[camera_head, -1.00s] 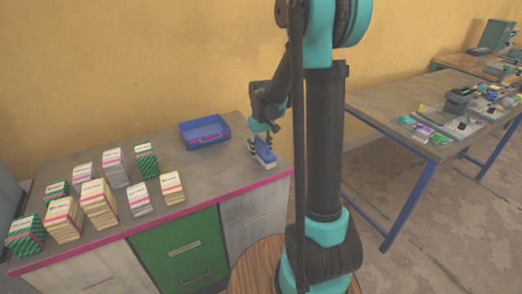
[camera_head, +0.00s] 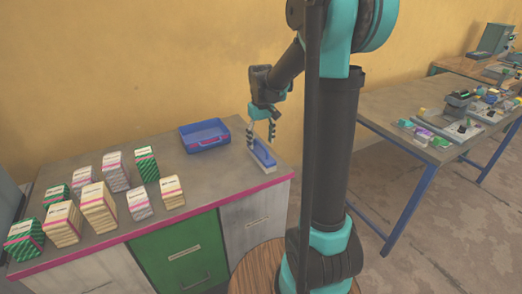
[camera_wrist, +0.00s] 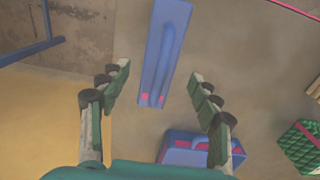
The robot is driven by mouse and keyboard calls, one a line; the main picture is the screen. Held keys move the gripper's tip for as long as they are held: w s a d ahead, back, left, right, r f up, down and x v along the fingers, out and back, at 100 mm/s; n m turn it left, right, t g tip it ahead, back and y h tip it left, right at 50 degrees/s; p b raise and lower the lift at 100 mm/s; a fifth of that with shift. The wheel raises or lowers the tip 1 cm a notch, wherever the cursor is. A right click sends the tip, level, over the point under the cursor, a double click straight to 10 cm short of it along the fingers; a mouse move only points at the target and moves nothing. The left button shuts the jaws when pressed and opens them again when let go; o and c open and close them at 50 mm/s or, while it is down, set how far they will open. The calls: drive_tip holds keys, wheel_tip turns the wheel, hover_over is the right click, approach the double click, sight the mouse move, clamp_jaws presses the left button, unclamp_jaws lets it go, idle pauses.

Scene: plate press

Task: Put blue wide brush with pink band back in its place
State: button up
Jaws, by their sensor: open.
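A blue wide piece with a raised blue handle and small pink marks at one end, taken as the brush (camera_head: 264,156), lies on the worktop near its right end. It also shows in the wrist view (camera_wrist: 155,50), lying lengthwise beyond my fingertips. A pale edge shows along its side in the head view. My gripper (camera_head: 261,141) is open and empty just above the brush. In the wrist view its two fingers (camera_wrist: 160,80) are spread wide, one on each side of the brush and apart from it.
A blue tray (camera_head: 206,147) stands left of the brush; it also shows in the wrist view (camera_wrist: 182,157). Several green, grey and tan packs (camera_head: 97,212) stand on the worktop's left. A second table (camera_head: 385,120) with small items is at the right. Worktop (camera_head: 215,177) in front is bare.

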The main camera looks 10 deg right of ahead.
wheel_tip(320, 180, up, 5)
drive_tip(key=shift+r, duration=0.1)
drive_tip(key=s+d+f+m+t, duration=0.1)
drive_tip(key=s+d+f+t, duration=0.1)
drive_tip(key=s+f, duration=0.4)
drive_tip(key=s+d+f+m+t, duration=0.2)
drive_tip(key=s+f, duration=0.4)
drive_tip(key=s, duration=1)
drive_tip(key=shift+f+m, duration=0.25)
drive_tip(key=shift+m, duration=0.05)
